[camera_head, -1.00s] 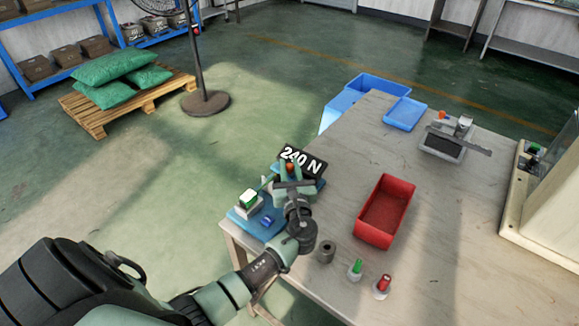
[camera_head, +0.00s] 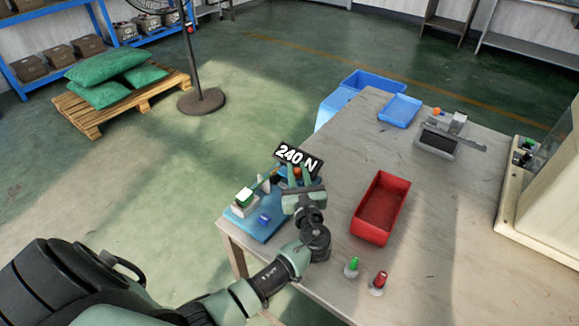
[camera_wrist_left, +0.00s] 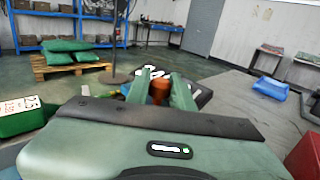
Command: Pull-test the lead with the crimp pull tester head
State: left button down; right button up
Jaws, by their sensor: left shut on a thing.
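The crimp pull tester (camera_head: 262,226) is a blue base at the table's near left corner. Its black display (camera_head: 299,158) reads 240 N. My left gripper (camera_head: 296,176) is over the tester's right end, shut on an orange tester head (camera_head: 298,172). In the left wrist view the orange head (camera_wrist_left: 159,90) shows between the fingers. The lead is partly hidden and hard to make out. My right gripper is not in view.
A red bin (camera_head: 381,208) stands right of the tester. A green-topped part (camera_head: 352,266) and a red-topped part (camera_head: 378,283) stand in front of it. A blue tray (camera_head: 399,111) and a grey device (camera_head: 437,140) are farther back. The table between them is clear.

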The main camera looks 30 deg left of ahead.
pick_arm(q)
jog(key=shift+d+f, duration=0.1)
jog(key=shift+d, duration=0.1)
jog(key=c, duration=1.4)
grip_release()
jog(key=shift+o, duration=1)
jog(key=shift+d, duration=0.1)
jog(key=v, duration=0.8)
jog(key=shift+b, duration=0.45)
